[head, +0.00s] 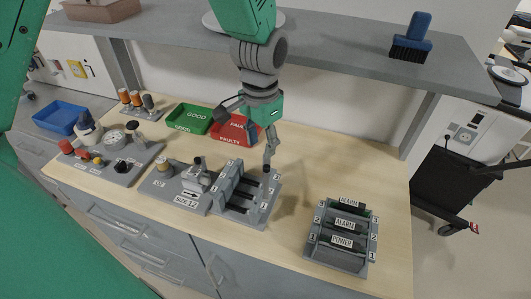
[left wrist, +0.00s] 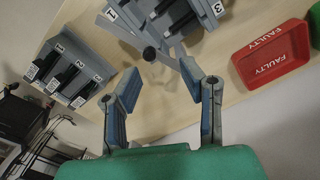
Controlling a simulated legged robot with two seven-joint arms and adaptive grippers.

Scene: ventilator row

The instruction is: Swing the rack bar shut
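The grey rack (head: 238,207) with dark slots stands on the bench in the middle of the head view. It also shows at the top of the left wrist view (left wrist: 193,36). A pale grey bar (left wrist: 122,33) with a dark round knob (left wrist: 150,53) lies along the rack's edge there; its exact angle is unclear. My left gripper (head: 247,137) hangs over the rack's back right side. In the left wrist view its fingers (left wrist: 160,82) are spread, with the knob beyond the gap and nothing held. My right gripper is not in view.
A second rack (head: 342,238) with ALARM and POWER modules stands at right. Red FAULTY (head: 232,135) and green GOOD (head: 190,118) trays lie behind. A SIZE 12 fixture (head: 178,190) adjoins the rack at left. A shelf (head: 340,40) overhangs the back. Bench between the racks is bare.

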